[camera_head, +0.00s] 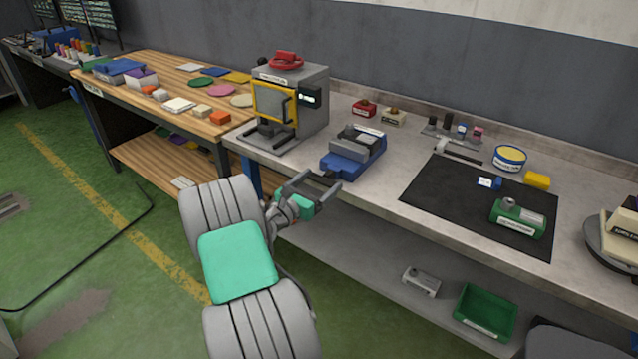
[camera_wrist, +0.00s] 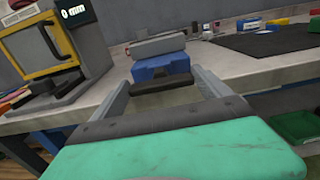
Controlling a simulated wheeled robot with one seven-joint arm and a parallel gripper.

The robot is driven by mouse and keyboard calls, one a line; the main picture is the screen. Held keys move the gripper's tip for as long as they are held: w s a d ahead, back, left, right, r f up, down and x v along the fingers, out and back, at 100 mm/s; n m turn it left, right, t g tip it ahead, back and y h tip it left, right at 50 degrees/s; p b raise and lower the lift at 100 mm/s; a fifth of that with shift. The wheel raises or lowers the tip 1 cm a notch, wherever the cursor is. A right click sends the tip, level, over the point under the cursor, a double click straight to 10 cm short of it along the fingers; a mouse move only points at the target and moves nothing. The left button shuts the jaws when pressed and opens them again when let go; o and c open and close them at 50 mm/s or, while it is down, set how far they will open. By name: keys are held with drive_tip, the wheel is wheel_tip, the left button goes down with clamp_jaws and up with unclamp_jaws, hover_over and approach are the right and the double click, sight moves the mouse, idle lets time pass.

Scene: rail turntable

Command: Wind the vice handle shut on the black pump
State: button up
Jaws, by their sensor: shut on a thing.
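The blue vice (camera_head: 345,163) stands at the front edge of the grey bench; it also shows in the wrist view (camera_wrist: 160,67). A grey, block-like body (camera_head: 357,140) sits at its top, and I cannot tell where the vice jaws end and a pump begins. No clearly black pump stands out. The vice handle is a dark bar (camera_wrist: 166,93) at the vice's front. My gripper (camera_head: 318,184) is in front of the vice, its two fingers on either side of this bar. It is shut on the handle, with the fingers far apart.
A grey machine with a yellow-framed window (camera_head: 274,104) stands left of the vice. To the right are a black mat (camera_head: 440,190) and a green pump-like part (camera_head: 517,217) on it. A grey part (camera_head: 421,281) and a green bin (camera_head: 484,312) are on the lower shelf.

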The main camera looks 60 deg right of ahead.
drive_tip(key=shift+c, duration=1.4)
